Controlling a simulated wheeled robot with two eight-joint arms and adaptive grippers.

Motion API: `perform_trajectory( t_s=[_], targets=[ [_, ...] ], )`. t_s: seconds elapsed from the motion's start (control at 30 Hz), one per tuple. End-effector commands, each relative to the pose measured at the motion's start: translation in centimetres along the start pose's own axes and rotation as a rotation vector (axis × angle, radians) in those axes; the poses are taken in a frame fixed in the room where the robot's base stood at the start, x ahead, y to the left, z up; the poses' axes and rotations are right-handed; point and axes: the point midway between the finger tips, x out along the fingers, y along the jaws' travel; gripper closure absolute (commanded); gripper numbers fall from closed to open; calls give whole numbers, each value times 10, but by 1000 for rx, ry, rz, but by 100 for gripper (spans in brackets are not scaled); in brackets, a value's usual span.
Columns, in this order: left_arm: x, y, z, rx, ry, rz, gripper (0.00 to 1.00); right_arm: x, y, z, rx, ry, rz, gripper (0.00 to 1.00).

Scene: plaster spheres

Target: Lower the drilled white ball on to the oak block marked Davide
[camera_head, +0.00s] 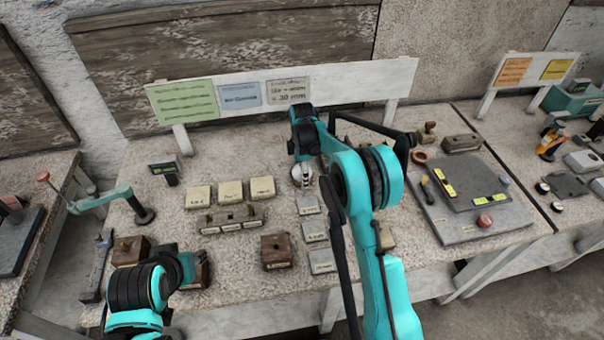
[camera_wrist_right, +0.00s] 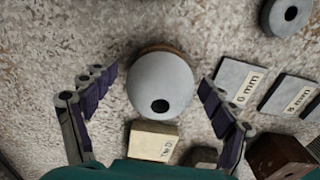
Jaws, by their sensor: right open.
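The drilled white ball (camera_wrist_right: 165,80) sits between the fingers of my right gripper (camera_wrist_right: 160,78) in the right wrist view, its dark hole facing the camera. The fingers are open, with a gap on each side of the ball. A brown edge shows behind the ball; I cannot tell what it belongs to. In the head view the ball (camera_head: 301,178) is small, under the right wrist. Three pale blocks with labels (camera_head: 231,191) stand left of it; one pale block (camera_wrist_right: 153,142) shows beside the ball in the wrist view. I cannot read Davide on any. My left gripper (camera_head: 190,268) is at lower left, its fingers unclear.
Grey plates (camera_head: 315,232) lie right of the pale blocks, with a long labelled holder (camera_head: 230,219) and a dark brown block (camera_head: 277,251) nearby. A sign board (camera_head: 345,82) stands behind. A grey board with a dark panel (camera_head: 467,205) lies right.

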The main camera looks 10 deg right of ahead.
Motion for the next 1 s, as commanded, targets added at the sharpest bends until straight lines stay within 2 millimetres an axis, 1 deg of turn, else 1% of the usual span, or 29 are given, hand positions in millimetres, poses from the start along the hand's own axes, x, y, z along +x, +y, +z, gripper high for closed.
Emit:
perform_trajectory(
  t_s=[0.03, 0.07, 0.1, 0.17, 0.2, 0.23, 0.27, 0.53, 0.67, 0.77, 0.93, 1.0],
  targets=[
    [0, 0, 0, 0, 0, 0, 67, 0, 0, 0, 0, 0, 0, 19],
    [0, 0, 0, 0, 0, 0, 67, 0, 0, 0, 0, 0, 0, 27],
    [0, 0, 0, 0, 0, 0, 67, -1, 0, 0, 0, 0, 0, 37],
    [0, 0, 0, 0, 0, 0, 67, -1, 0, 0, 0, 0, 0, 53],
    [0, 0, 0, 0, 0, 0, 67, -1, 0, 0, 0, 0, 0, 64],
    [0, 0, 0, 0, 0, 0, 67, -1, 0, 0, 0, 0, 0, 71],
    [0, 0, 0, 0, 0, 0, 67, -1, 0, 0, 0, 0, 0, 76],
    [0, 0, 0, 0, 0, 0, 67, -1, 0, 0, 0, 0, 0, 76],
    [-2, 0, -2, 0, 0, 0, 67, -7, 0, 0, 0, 0, 0, 76],
    [-6, 0, -4, 0, 0, 0, 67, -17, 0, 0, 0, 0, 0, 76],
    [-14, 0, -10, 0, 0, 0, 67, -47, 0, 0, 0, 0, 0, 76],
    [-16, 0, -12, 0, 0, 0, 67, -54, -15, 7, 1, 0, 0, 76]
  ],
)
